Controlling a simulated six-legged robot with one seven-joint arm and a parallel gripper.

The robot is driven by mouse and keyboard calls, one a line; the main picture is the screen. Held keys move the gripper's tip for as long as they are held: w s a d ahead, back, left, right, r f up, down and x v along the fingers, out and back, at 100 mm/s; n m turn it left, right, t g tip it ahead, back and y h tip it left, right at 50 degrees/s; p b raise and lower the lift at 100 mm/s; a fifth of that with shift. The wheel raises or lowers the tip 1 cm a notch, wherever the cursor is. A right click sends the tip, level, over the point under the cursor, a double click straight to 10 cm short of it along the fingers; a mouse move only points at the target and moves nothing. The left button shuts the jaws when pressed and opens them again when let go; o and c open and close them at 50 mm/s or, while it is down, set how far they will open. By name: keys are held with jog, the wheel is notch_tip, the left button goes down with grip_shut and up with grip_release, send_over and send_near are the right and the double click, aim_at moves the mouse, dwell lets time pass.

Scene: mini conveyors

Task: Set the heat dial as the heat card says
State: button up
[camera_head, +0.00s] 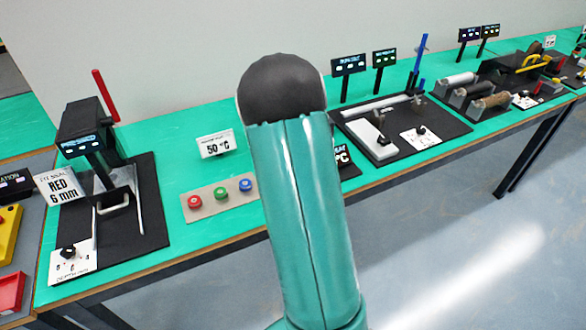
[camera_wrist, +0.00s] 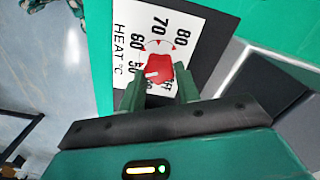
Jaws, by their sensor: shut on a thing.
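The heat dial's red knob (camera_wrist: 158,66) shows in the wrist view on a white plate (camera_wrist: 183,24) marked HEAT °C, with 60, 70 and 80 readable. The lower numbers are partly covered; one near the knob's left looks like 50. A white mark on the knob lies on that left side; its exact aim is hard to tell. My gripper (camera_wrist: 161,76) is shut on the knob, one green finger on each side. The heat card (camera_head: 215,145), white and reading 50 °C, stands on the bench in the head view. My arm hides the dial there.
A plate (camera_head: 220,201) with red, green and blue buttons lies left of my arm. A black press (camera_head: 85,130) with a red lever stands further left, beside a RED 6 mm card (camera_head: 60,186). Another black station (camera_head: 440,128) lies to the right.

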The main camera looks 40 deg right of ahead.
jog(key=shift+w+d, duration=0.1)
dwell(0.3)
jog(key=o, duration=1)
jog(key=shift+c, duration=0.2)
notch_tip(320, 180, up, 14)
jog(key=shift+f, duration=0.1)
